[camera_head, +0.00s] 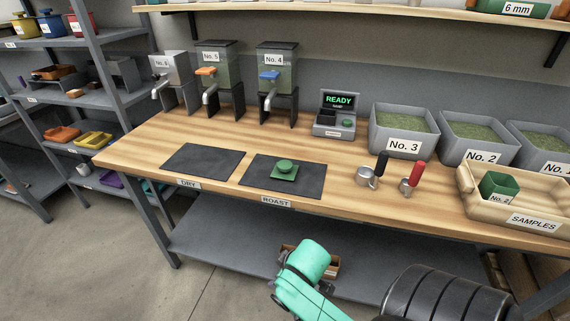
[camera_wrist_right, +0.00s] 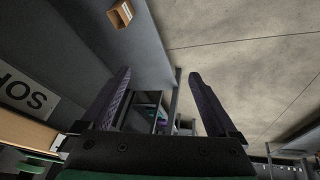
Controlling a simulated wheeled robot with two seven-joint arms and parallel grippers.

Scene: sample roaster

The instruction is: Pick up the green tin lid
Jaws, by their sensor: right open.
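The green tin lid (camera_head: 285,168) is a square green plate with a round knob on top. It lies on the dark ROAST mat (camera_head: 312,180) on the wooden bench. A green square tin marked No. 2 (camera_head: 497,188) stands in the SAMPLES tray (camera_head: 467,187) at the right. My right gripper shows in the wrist view (camera_wrist_right: 160,75), with its two dark fingers wide apart and nothing between them. A teal link of my arm shows low in the head view, in front of the bench. My left gripper is not in view.
The DRY mat (camera_head: 203,161) is empty. Two scoops, black-handled (camera_head: 371,171) and red-handled (camera_head: 412,180), lie right of the ROAST mat. A READY device (camera_head: 336,115), several dispensers and grey bins (camera_head: 403,130) stand behind. A box (camera_head: 325,262) sits on the lower shelf.

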